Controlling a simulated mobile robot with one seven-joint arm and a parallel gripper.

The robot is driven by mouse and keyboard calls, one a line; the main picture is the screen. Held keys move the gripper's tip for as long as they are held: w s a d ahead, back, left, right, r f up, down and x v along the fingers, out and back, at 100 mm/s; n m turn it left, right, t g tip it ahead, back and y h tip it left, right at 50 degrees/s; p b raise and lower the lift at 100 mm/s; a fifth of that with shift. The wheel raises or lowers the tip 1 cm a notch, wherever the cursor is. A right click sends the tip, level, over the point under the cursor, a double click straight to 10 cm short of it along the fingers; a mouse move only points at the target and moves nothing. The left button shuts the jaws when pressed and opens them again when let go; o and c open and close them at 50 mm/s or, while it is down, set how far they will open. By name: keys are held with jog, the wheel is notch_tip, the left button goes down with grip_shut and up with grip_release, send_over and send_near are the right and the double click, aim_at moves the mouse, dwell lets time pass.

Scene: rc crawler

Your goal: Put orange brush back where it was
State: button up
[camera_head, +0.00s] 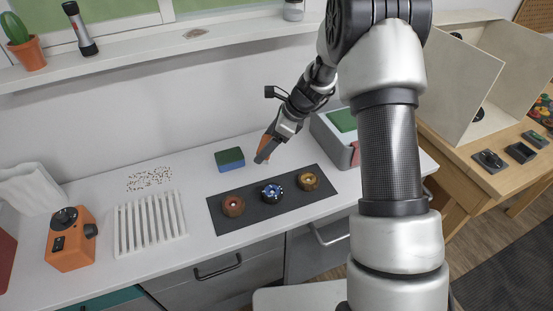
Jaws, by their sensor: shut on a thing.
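My gripper (266,151) hangs over the white counter, just behind the dark mat and right of the green and blue sponge. It is shut on an orange thing that looks like the orange brush (264,142); only a small part of it shows between the fingers. The rest of the brush is hidden by the gripper. I cannot tell whether the brush touches the counter.
A dark mat (240,218) holds three wheels, red (233,206), blue-black (272,193) and gold (308,181). A green and blue sponge (229,160), a white slatted rack (148,225), an orange device (70,240) and a grey-pink box (340,140) stand on the counter (200,180).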

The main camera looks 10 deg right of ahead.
jog(key=w+d+r+m+t+h+b, duration=0.2)
jog(key=w+d+m+t+h+b, duration=0.15)
jog(key=w+m, duration=0.7)
jog(key=shift+m+t+h, duration=0.35)
jog(key=f, duration=0.3)
jog(key=f+b, duration=0.1)
jog(key=f, duration=0.2)
jog(key=s+d+f, duration=0.1)
jog(key=f, duration=0.2)
jog(key=shift+f, duration=0.35)
jog(key=shift+b, duration=0.3)
jog(key=shift+f, duration=0.2)
jog(key=o, duration=1)
jog(key=shift+r, duration=0.1)
